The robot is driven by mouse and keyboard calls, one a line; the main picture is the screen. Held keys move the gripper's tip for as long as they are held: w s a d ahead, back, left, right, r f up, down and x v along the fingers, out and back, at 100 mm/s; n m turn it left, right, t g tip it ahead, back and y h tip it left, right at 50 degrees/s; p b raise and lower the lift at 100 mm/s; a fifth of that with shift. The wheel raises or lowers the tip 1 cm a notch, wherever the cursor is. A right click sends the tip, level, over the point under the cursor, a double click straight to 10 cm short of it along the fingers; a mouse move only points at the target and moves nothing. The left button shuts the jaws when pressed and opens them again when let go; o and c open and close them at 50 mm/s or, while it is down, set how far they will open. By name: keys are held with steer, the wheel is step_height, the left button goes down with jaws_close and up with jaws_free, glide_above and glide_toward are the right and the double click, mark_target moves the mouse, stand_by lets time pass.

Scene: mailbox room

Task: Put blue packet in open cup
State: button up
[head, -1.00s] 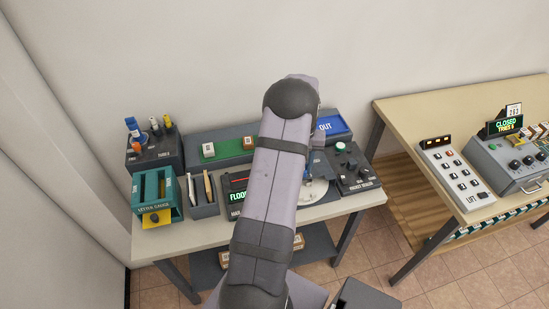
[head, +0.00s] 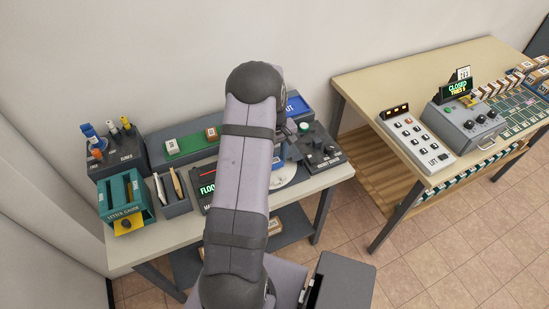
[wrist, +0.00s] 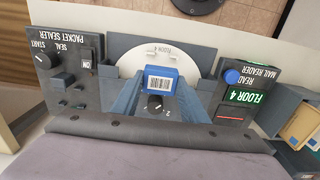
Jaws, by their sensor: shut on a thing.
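In the head view my arm hides most of the gripper (head: 284,138). A small blue patch, seemingly the packet (head: 282,152), shows beside my arm, above the white disc (head: 284,177). The gap between packet and disc is hard to judge. I cannot make out the open cup in either view.
The packet sealer (head: 322,148) is right of the disc. The mail reader (wrist: 247,80) shows FLOOR 4. A teal letter gauge (head: 126,198), an envelope holder (head: 172,190), a tubes block (head: 118,150) and a green tray (head: 188,147) stand left. A lift panel (head: 416,140) is on the right table.

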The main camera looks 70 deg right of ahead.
steer(key=shift+f+b, duration=1.45)
steer(key=shift+f, duration=0.6)
steer(key=shift+f+b, duration=1)
steer(key=shift+f, duration=0.55)
steer(key=o, duration=1.5)
steer(key=shift+c, duration=0.2)
steer(key=shift+r, duration=0.15)
steer(key=shift+r+p, duration=2.25)
steer(key=shift+r, duration=0.65)
